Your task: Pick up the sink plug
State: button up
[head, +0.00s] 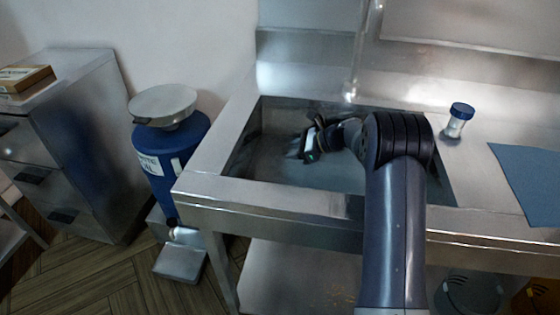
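My gripper (300,148) is down inside the metal sink basin (290,178), toward its left side. My arm reaches over the front rim and across the right part of the basin. The fingers are small and dark against the dark basin, so I cannot tell whether they are open or shut, or whether they hold anything. I cannot make out a sink plug in this view. My arm and gripper hide part of the basin.
A small jar with a blue lid (460,118) stands on the counter right of the basin, near a blue mat (530,182). A blue drum (170,160) carrying a pale bowl (163,101) stands left of the sink. The basin's metal rim (270,195) surrounds my gripper.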

jog(key=c, duration=0.6)
jog(key=shift+r, duration=0.1)
